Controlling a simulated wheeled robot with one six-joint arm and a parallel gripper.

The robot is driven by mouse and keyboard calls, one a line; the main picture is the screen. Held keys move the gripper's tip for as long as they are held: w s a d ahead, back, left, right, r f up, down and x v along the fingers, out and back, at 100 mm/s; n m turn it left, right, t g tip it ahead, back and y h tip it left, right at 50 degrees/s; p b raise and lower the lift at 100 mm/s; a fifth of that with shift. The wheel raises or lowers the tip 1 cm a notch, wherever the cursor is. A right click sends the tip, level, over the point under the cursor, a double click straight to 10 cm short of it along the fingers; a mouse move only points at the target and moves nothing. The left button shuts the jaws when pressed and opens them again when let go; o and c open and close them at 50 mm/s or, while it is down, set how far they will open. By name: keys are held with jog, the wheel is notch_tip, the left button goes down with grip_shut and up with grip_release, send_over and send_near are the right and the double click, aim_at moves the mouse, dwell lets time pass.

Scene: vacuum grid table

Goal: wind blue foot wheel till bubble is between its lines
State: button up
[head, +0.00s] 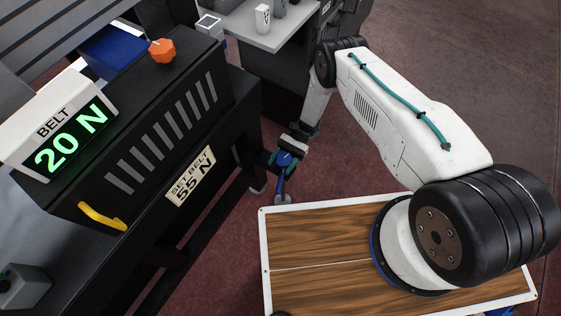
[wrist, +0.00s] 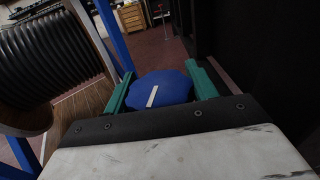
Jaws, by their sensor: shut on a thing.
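The blue foot wheel (wrist: 160,90) sits between the two green fingers of my gripper (wrist: 162,88) in the wrist view. A pale mark lies across its face. My gripper is shut on the wheel. In the head view my gripper (head: 283,160) is low beside the black machine, and the blue wheel (head: 284,159) shows small between its fingers. A blue post (head: 281,186) stands just below it. I cannot make out the bubble or its lines in either view.
The black machine (head: 150,130) fills the left, with a display (head: 65,138) reading BELT 20 N, a SET BELT 55 N label (head: 190,176), an orange knob (head: 162,50) and a yellow handle (head: 102,216). A grey table (head: 262,28) stands behind. The reddish floor is open at upper right.

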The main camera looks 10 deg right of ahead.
jog(key=n+g+h, duration=0.1)
jog(key=h, duration=0.1)
jog(key=n+g+h, duration=0.1)
jog(key=n+h, duration=0.1)
jog(key=n+g+h, duration=0.1)
jog(key=h, duration=0.1)
jog(key=shift+s+d+n, duration=0.2)
jog(key=shift+d+n, duration=0.05)
jog(key=shift+n, duration=0.05)
jog(key=shift+d+n+g+h, duration=0.2)
jog(key=shift+n+h, duration=0.8)
jog(key=shift+h, duration=0.65)
jog(key=shift+d+n+g+h, duration=0.2)
jog(key=shift+n+h, duration=0.8)
jog(key=shift+h, duration=0.95)
jog(key=o, duration=1)
jog(key=shift+r, duration=0.1)
